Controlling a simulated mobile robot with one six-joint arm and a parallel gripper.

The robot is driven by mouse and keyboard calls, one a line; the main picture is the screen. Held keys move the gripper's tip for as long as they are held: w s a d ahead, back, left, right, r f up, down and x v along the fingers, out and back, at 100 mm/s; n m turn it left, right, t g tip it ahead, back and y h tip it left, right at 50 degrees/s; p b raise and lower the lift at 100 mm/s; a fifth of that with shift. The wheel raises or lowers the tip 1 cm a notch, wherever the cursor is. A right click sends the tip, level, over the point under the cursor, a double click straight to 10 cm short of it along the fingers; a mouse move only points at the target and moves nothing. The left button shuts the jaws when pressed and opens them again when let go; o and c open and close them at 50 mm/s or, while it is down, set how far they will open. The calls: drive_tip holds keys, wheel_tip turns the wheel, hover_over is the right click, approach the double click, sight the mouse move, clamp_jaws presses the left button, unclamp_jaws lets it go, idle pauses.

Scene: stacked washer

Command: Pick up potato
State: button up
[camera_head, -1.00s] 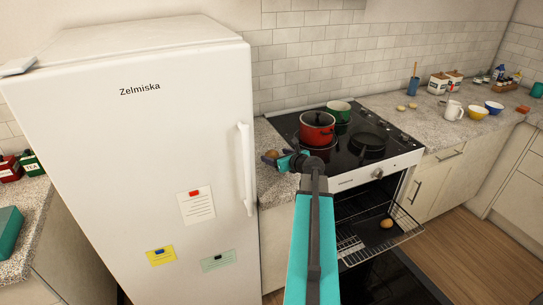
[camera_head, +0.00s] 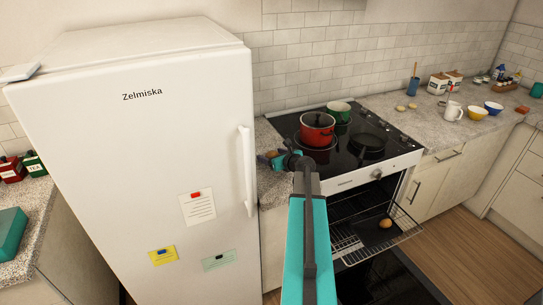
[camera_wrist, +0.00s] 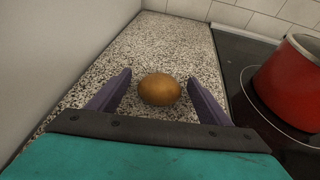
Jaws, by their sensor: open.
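A brown potato (camera_wrist: 159,90) lies on the speckled counter (camera_wrist: 150,45) in the wrist view. My gripper (camera_wrist: 159,84) is open, with one dark finger on each side of the potato and a gap to each. In the head view my gripper (camera_head: 268,158) is over the narrow counter strip between fridge and stove, and the potato there is mostly hidden by it. Another potato-like item (camera_head: 385,223) lies on the tray in the open oven. Two more small roundish items (camera_head: 400,108) lie on the counter right of the stove.
A red pot (camera_head: 317,130) stands on the stove close to the right of my gripper; it also shows in the wrist view (camera_wrist: 290,85). A green pot (camera_head: 339,110) and a black pan (camera_head: 368,146) are beside it. The white fridge (camera_head: 130,190) stands close on the left. The oven door is open.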

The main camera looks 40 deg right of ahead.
drive_tip(key=shift+w, duration=0.2)
idle(0.5)
drive_tip(key=c, duration=1.1)
drive_tip(key=shift+r, duration=0.1)
drive_tip(key=shift+c, duration=0.2)
